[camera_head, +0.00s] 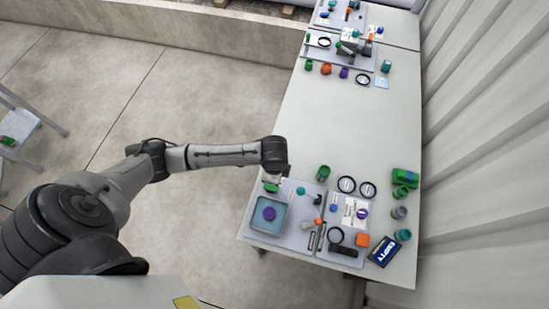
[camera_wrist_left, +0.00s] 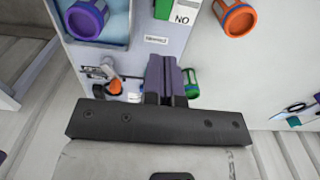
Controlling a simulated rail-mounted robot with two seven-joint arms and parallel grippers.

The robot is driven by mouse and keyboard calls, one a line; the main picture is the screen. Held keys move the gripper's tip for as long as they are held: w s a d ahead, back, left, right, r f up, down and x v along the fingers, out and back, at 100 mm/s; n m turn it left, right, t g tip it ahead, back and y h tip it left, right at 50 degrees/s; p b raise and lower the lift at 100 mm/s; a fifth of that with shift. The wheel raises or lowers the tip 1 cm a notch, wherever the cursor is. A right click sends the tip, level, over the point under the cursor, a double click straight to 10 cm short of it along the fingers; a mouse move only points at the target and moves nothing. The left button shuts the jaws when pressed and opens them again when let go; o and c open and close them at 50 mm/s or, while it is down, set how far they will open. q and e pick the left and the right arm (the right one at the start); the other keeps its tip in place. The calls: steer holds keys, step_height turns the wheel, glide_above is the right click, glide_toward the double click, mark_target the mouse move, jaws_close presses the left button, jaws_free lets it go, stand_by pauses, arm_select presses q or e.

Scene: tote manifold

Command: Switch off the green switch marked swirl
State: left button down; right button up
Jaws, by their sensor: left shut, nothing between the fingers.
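My left gripper (camera_head: 272,179) points down over the near-left board (camera_head: 247,228) in the head view. Its fingers (camera_wrist_left: 163,72) are shut with nothing between them in the wrist view. A small green part (camera_head: 270,187) shows just below the gripper in the head view; I cannot tell whether it is the switch. In the wrist view a green block (camera_wrist_left: 163,9) beside a card reading "NO" (camera_wrist_left: 185,12) sits ahead of the fingers. A small label (camera_wrist_left: 155,39) nearby is too small to read. No swirl mark is legible. My right gripper is out of view.
A blue tray (camera_head: 286,207) holds a purple cup (camera_head: 269,213).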

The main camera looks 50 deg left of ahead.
mark_target(274, 189)
arm_select(q)
step_height(274, 189, down, 12)
steer(key=shift+r+b, duration=0.1)
steer(key=shift+b, duration=0.3)
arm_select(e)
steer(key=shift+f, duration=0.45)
